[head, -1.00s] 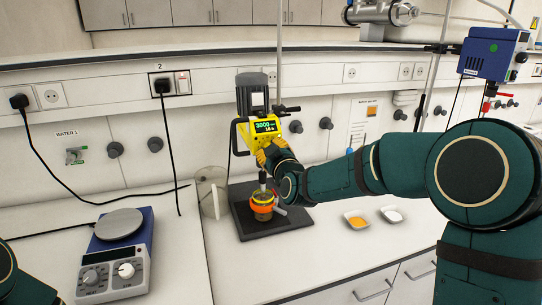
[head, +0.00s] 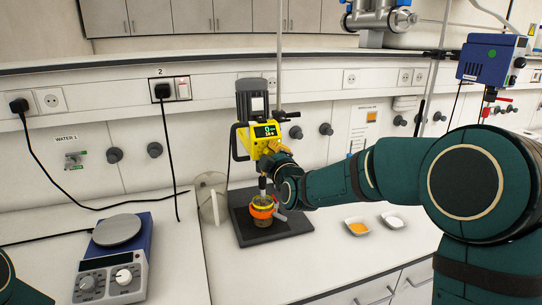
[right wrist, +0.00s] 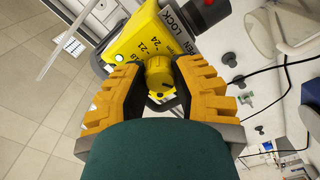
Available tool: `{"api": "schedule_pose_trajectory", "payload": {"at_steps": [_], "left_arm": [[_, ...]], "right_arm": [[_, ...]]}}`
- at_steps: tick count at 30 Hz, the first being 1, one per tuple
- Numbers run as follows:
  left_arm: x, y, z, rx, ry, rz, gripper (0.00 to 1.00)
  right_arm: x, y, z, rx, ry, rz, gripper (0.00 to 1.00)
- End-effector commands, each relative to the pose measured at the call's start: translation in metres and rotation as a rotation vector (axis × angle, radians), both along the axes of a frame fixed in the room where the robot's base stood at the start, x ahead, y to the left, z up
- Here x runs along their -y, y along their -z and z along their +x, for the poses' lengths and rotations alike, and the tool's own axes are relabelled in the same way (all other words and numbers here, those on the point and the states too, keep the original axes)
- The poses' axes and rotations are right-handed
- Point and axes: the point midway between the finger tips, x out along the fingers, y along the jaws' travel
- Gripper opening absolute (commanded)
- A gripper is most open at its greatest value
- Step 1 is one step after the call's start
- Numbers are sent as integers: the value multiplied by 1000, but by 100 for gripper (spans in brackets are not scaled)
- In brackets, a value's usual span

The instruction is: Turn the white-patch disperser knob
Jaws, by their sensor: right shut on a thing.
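The yellow disperser (head: 262,132) stands upright at the back of the bench, with a grey motor on top and a dark display with green digits reading 0. Its shaft goes down into an orange-banded jar (head: 262,207). In the right wrist view, the round yellow knob (right wrist: 158,74) sits beside scale numbers on the yellow housing (right wrist: 145,35). My right gripper (right wrist: 160,88), with orange ridged fingers, is shut on the knob, one finger on each side. In the head view my right gripper (head: 271,158) partly hides the knob side. I cannot make out a white patch on the knob. My left gripper is out of view.
The jar stands on a dark base plate (head: 245,232). A clear round guard (head: 211,190) is left of it. A hotplate stirrer (head: 115,265) stands at lower left, with cables behind. Two small dishes, one with orange powder (head: 357,227), lie to the right.

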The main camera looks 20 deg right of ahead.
Motion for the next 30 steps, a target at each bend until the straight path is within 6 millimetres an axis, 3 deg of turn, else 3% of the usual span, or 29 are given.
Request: {"api": "schedule_pose_trajectory", "payload": {"at_steps": [9, 10, 12, 23, 30], "left_arm": [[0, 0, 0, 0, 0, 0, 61], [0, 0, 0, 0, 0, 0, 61], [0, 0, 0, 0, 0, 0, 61], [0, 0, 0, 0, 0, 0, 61], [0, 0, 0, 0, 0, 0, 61]], "right_arm": [[1, -1, 0, 2, 3, 0, 0], [1, -1, 0, 2, 3, 0, 39], [1, -1, 0, 2, 2, 1, 61], [0, 0, -2, 1, 0, 1, 61], [1, -1, -35, 1, 0, 3, 61]]}}
